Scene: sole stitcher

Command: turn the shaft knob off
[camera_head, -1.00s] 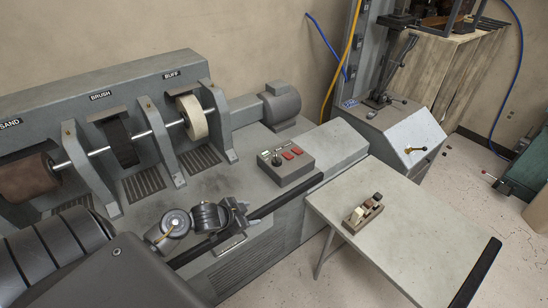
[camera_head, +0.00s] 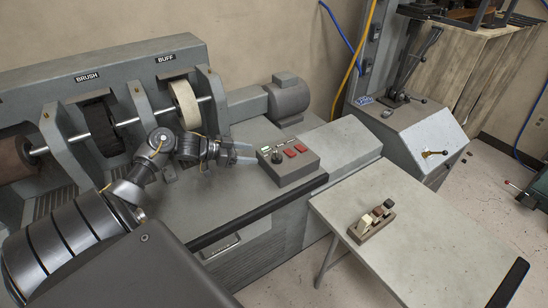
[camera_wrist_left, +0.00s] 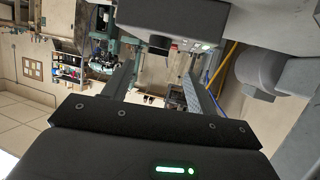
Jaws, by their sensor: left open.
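The shaft knob (camera_head: 277,157) is a small dark knob on the front left of a grey control box (camera_head: 297,171). Whether a finger touches the box or knob, I cannot tell. My right gripper is not in view.
The buffing wheel (camera_head: 185,104) and brush (camera_head: 97,122) stand behind my left arm on the machine. A motor (camera_head: 287,98) sits behind the box. The bench between box and motor is clear.

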